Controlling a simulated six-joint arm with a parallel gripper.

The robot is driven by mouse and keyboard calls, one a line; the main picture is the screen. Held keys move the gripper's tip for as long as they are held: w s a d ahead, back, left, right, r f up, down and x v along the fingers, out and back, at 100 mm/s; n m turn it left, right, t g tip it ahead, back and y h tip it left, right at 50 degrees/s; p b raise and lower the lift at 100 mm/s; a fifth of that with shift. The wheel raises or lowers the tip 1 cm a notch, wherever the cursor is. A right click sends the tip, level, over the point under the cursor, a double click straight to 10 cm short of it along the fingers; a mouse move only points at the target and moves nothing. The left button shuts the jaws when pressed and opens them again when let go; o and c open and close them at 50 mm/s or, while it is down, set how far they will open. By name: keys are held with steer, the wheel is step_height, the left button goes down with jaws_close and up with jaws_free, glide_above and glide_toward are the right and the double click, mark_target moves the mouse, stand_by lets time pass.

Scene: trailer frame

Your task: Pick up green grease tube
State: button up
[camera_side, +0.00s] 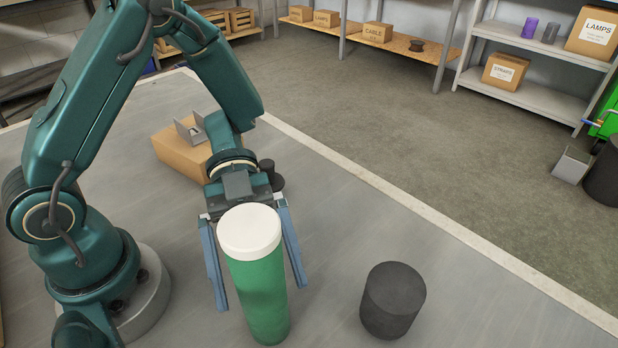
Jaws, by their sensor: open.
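The green grease tube (261,295) stands upright on the grey surface, with a white cap (249,232) on top. My gripper (261,292) is open and points down, behind or around the tube from this view. One blue-grey finger shows on the left of the tube and one on the right. A gap shows between the tube and each finger at the lower ends. The tube hides part of the space between the fingers, so I cannot tell how deep it sits between them.
A dark grey cylinder (392,302) stands to the right of the tube. A cardboard box (182,152) with a grey bracket (190,130) on it and a dark spool-like part (271,176) are behind my gripper. The surface right of the tube is mostly clear.

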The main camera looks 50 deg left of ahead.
mark_target(270, 321)
steer(key=shift+s+d+f, duration=0.1)
steer(key=shift+d+f, duration=0.1)
steer(key=shift+f, duration=0.3)
steer(key=shift+x, duration=2.3)
jaws_close()
